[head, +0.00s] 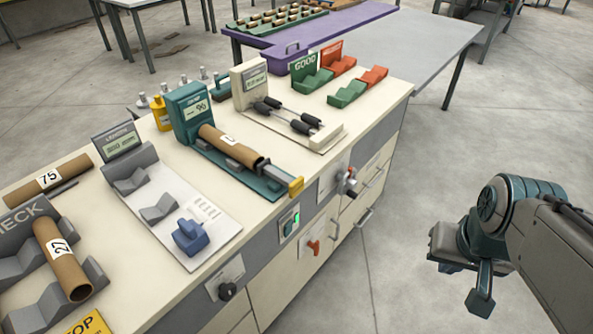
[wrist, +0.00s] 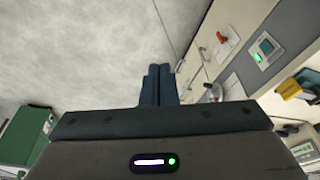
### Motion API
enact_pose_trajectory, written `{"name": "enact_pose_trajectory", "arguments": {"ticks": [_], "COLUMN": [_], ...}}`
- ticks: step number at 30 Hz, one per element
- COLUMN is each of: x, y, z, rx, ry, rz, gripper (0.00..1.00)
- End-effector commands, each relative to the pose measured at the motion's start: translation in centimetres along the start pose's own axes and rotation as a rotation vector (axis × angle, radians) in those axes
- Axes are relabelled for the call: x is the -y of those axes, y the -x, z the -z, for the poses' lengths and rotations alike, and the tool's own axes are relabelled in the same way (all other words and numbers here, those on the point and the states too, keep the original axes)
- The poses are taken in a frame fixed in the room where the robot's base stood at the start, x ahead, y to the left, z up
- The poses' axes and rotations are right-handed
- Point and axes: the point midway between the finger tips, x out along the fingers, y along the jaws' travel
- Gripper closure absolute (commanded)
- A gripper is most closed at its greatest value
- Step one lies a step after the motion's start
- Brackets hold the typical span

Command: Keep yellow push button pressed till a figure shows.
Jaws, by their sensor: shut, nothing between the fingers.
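The yellow push button (head: 296,186) sits at the front end of a teal meter (head: 188,110) on the bench. It also shows at the right edge in the wrist view (wrist: 290,88). A cardboard tube (head: 228,146) lies in the meter's cradle. The meter's small display seems to show dashes and a percent sign, too small to read surely. My gripper (head: 482,302) hangs over the floor to the right of the bench, well apart from the button. In the wrist view its two dark fingers (wrist: 158,72) are together with nothing between them.
The bench front has a lit green switch (head: 289,223), an orange handle (head: 313,247) and knobs (head: 349,183). A gauge with black rollers (head: 285,115) stands beyond the teal meter. The floor around my gripper is clear.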

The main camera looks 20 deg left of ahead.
Motion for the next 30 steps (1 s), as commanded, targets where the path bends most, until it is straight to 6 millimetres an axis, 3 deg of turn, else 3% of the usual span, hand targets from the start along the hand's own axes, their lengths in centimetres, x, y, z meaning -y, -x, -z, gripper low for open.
{"name": "enact_pose_trajectory", "arguments": {"ticks": [10, 14, 17, 23, 26, 30], "x": [0.0, 0.9, 2.7, 8.7, 11.8, 15.3], "y": [-0.1, -1.2, -3.0, -6.5, -7.5, -8.6], "z": [0.0, -0.5, -1.5, -3.3, -3.2, -1.7], "rx": [0.003, 0.062, 0.173, 0.498, 0.652, 0.846], "ry": [-0.003, -0.044, -0.125, -0.406, -0.568, -0.814], "rz": [0.002, 0.043, 0.123, 0.377, 0.515, 0.712], "gripper": [1.0, 1.0, 1.0, 1.0, 1.0, 1.0]}}
